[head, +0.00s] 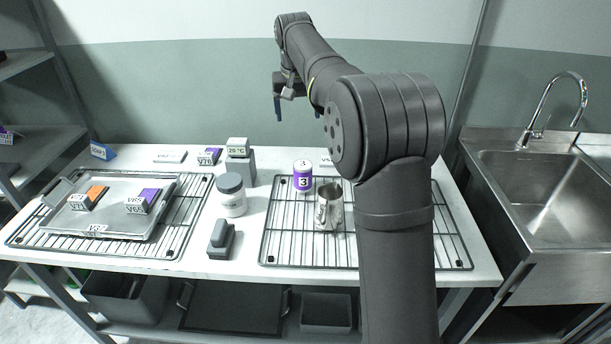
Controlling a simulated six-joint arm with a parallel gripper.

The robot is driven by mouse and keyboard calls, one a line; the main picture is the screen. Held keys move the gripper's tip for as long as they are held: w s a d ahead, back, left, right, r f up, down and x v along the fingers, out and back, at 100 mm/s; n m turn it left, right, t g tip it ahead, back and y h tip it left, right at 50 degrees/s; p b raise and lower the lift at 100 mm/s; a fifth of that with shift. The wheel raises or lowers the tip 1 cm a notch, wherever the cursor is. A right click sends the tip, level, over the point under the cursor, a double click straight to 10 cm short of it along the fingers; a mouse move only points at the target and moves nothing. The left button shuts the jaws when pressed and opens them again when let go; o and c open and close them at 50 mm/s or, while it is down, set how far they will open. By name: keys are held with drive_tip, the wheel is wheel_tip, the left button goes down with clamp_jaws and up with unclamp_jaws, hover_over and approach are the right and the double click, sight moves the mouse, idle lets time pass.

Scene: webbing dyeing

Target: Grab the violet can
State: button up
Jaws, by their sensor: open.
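The violet can (303,177) stands upright on the back part of the right wire rack (284,237). It has a white top and a label with the number 3. My gripper (286,108) is raised well above the table, above and a little left of the can, and apart from it. Its blue-tipped fingers point down, and it is open with nothing seen between them.
A metal pitcher (328,208) stands just in front of the can, to its right. A white jar (232,198), a grey block (222,238) and a display stand (240,165) are left of it. A tray (117,222) sits on the left rack. A sink (540,185) is at right.

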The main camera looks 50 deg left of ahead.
drive_tip(key=n+g+h, duration=0.2)
hover_over(304, 163)
wheel_tip(304, 163, down, 9)
wheel_tip(304, 163, down, 12)
drive_tip(key=shift+s+f, duration=0.1)
drive_tip(key=shift+s, duration=0.05)
drive_tip(key=shift+s+d+f, duration=0.1)
drive_tip(key=shift+f, duration=1.25)
drive_tip(key=shift+s+f, duration=0.1)
drive_tip(key=shift+f, duration=1.25)
drive_tip(key=c, duration=1.3)
drive_tip(key=shift+r, duration=0.1)
